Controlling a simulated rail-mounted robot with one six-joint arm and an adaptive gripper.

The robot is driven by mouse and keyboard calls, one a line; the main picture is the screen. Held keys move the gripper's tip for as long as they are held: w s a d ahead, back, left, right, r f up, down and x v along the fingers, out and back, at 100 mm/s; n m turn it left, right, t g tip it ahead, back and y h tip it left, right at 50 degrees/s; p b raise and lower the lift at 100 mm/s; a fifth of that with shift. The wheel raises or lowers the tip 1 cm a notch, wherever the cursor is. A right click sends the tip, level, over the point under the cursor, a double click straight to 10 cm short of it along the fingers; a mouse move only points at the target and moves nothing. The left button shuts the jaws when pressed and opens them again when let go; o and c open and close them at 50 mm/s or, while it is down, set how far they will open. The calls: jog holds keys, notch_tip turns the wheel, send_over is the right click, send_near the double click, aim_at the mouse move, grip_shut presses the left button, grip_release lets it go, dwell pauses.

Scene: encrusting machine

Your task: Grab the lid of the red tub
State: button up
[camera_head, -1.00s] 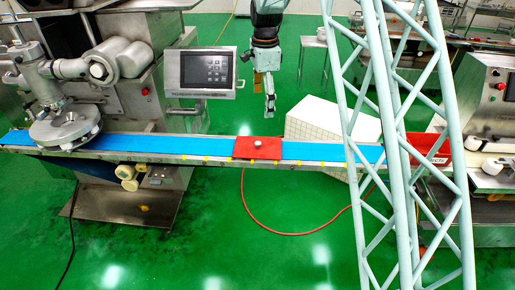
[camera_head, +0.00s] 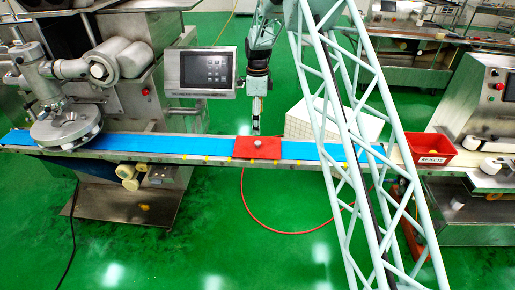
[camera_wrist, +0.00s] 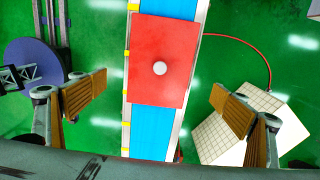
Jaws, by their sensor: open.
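The red lid (camera_head: 258,147) is a flat red square with a pale round knob (camera_head: 258,142) in its middle. It lies on the blue conveyor belt, and in the wrist view the lid (camera_wrist: 160,40) shows from above with its knob (camera_wrist: 160,68). My gripper (camera_head: 256,128) hangs just behind and above the lid in the head view. In the wrist view my gripper (camera_wrist: 160,87) is open and empty, with one finger on each side of the lid and clear of it. The red tub (camera_head: 430,150) with a white label stands at the right, partly hidden by no gripper part.
The blue belt (camera_head: 200,148) runs on left and right of the lid. A screen panel (camera_head: 207,72) stands left of my gripper. A white tiled box (camera_head: 300,125) is behind the belt. A round metal machine head (camera_head: 66,125) sits over the belt's left end.

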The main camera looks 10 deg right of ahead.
aim_at(258, 142)
jog(key=shift+f, duration=0.15)
jog(key=shift+f, duration=4.15)
jog(key=shift+f, duration=2.6)
jog(key=c, duration=1.5)
jog(key=shift+s, duration=0.1)
jog(key=c, duration=0.4)
